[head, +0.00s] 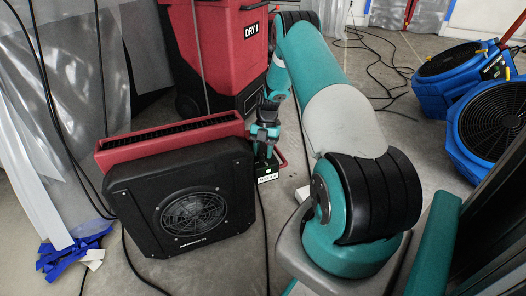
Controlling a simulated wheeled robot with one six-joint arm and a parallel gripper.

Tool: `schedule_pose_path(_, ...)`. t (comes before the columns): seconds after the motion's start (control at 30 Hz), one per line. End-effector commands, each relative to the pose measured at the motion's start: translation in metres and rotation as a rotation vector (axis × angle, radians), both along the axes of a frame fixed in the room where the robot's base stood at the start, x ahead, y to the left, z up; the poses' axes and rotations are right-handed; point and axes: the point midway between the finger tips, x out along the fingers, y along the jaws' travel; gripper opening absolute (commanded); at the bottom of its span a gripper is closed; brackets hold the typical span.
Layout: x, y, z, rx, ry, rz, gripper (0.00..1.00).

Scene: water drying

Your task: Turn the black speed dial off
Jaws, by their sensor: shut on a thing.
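A black and red drying fan (190,195) stands on the floor at left centre, with a round grille in its front. My gripper (264,150) is at the fan's right end, pointing down over a small dark control panel (268,172) with a green light and a white label. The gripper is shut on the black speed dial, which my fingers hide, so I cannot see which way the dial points.
A tall red dehumidifier (222,50) marked DRY 1 stands behind the fan. Blue fans (490,110) stand at the right. Black cables cross the floor. Plastic sheeting (60,70) hangs at the left, above blue tape scraps (65,255).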

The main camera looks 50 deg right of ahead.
Motion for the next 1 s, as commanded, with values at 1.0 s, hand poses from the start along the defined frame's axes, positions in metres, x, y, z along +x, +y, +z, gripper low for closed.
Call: schedule_pose_path(1.0, 0.021, -0.048, 0.129, -0.003, -0.005, 0.000, 0.50)
